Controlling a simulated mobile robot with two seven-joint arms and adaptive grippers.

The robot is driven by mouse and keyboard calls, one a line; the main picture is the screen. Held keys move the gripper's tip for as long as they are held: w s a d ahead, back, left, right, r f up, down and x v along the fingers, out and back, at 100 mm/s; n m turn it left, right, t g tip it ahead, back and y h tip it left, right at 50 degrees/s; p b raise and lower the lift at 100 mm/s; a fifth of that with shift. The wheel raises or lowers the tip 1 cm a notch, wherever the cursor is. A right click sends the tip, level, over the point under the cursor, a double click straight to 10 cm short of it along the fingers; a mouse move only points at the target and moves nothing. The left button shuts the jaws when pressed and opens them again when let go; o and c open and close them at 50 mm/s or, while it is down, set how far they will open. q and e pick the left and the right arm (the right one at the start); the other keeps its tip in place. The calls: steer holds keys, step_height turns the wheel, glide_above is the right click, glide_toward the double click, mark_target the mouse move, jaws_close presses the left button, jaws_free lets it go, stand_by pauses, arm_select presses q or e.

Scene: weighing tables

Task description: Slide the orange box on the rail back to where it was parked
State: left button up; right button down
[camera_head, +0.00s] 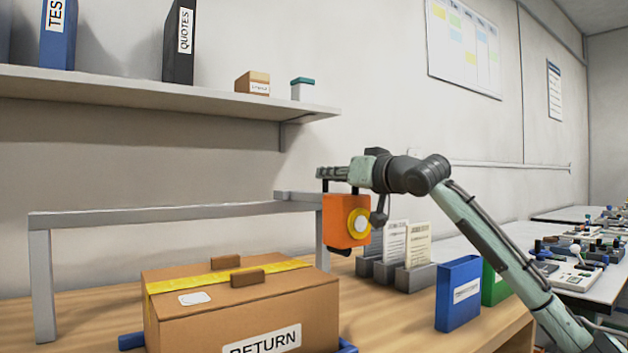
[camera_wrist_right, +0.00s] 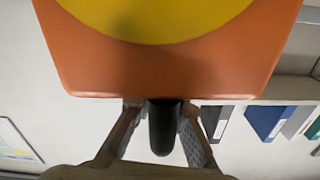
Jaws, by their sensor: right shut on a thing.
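The orange box (camera_head: 337,222) with a yellow disc on its face hangs at the right end of the grey rail (camera_head: 160,214), by the right post. I take the bar to be the box's handle, held in the shut gripper. My left gripper is not in view.
A cardboard box (camera_head: 240,305) marked RETURN, with two raised tabs on top, stands below and in front of the rail. Grey card holders (camera_head: 413,278) and a blue holder (camera_head: 458,298) stand to the right. A wall shelf (camera_head: 150,92) runs above. Space along the rail to the left looks clear.

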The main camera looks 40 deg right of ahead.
steer(key=shift+d, duration=0.55)
steer(key=c, duration=1.6)
jaws_free()
steer(key=shift+s+d, duration=0.1)
steer(key=shift+s, duration=0.1)
steer(key=shift+s+f, duration=0.1)
steer(key=shift+s, duration=0.15)
steer(key=s, duration=1.1)
steer(key=shift+s+a, duration=0.15)
steer(key=shift+a, duration=0.25)
